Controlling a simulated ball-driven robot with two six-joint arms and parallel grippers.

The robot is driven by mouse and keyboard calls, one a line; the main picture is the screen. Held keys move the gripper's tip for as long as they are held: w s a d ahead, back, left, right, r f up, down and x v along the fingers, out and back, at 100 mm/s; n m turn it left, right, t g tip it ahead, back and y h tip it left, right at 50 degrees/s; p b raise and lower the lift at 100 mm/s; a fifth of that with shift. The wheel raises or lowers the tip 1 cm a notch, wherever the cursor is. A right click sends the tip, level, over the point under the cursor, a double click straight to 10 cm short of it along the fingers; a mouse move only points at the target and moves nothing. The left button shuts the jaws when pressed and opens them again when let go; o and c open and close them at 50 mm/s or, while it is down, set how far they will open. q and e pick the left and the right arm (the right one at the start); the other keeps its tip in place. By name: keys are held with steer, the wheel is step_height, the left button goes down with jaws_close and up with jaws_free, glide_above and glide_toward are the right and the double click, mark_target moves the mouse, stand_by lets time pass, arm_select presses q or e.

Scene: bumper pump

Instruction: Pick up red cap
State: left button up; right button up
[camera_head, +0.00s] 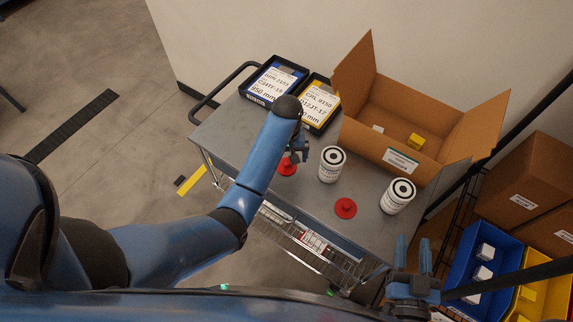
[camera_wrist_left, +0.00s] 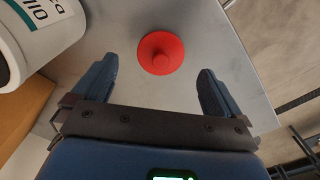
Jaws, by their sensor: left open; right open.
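One red cap (camera_head: 287,167) lies on the grey cart top, partly hidden by my left gripper (camera_head: 298,150) in the head view. In the left wrist view a red cap (camera_wrist_left: 161,53) with a raised round knob lies flat just beyond and between the two open fingers of my left gripper (camera_wrist_left: 158,90), which hold nothing. A second red cap (camera_head: 345,208) lies on the cart top between two white filters, near the front edge. My right gripper (camera_head: 412,258) is open and empty, at the lower right beyond the cart's corner.
White filter canisters (camera_head: 332,164) and (camera_head: 398,196) stand near the caps. An open cardboard box (camera_head: 395,140) with a yellow item stands behind them. Two labelled trays (camera_head: 273,82) are at the back left. Blue and yellow bins (camera_head: 478,270) sit at right.

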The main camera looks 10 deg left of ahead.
mark_target(287, 163)
arm_select(q)
steer(key=shift+w+a+f+p, duration=0.15)
steer(key=shift+f+p, duration=0.35)
steer(key=shift+f, duration=1.7)
steer(key=c, duration=1.1)
